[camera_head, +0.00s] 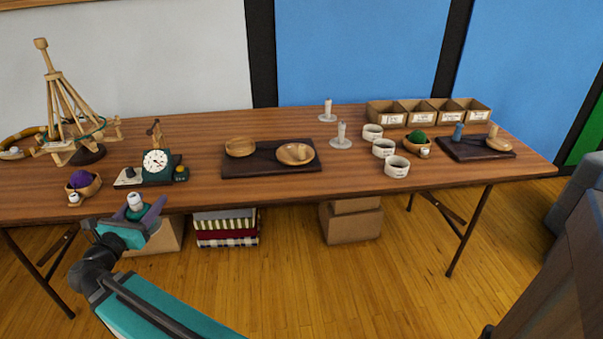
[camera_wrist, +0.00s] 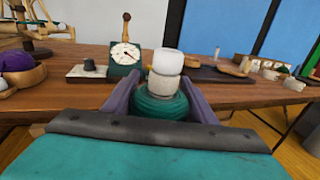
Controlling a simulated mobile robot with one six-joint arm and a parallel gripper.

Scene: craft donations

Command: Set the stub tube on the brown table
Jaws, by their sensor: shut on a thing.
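My gripper (camera_head: 138,209) is at the lower left in the head view, by the table's front edge in the picture. Its two purple fingers are shut on the stub tube (camera_head: 135,199), a short upright piece with a white top. In the wrist view the stub tube (camera_wrist: 165,75) shows a white cap, a cream body and green wound around its lower part, between the fingers. Its underside is hidden. The brown table (camera_head: 350,175) has a long wooden top, which runs behind the held tube in the wrist view.
A green dial scale (camera_head: 157,166) and a bowl with purple yarn (camera_head: 84,184) stand near the front left. A dark tray (camera_head: 270,168) with wooden dishes lies mid-table. White cups (camera_head: 397,167) and labelled boxes (camera_head: 428,112) stand at right.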

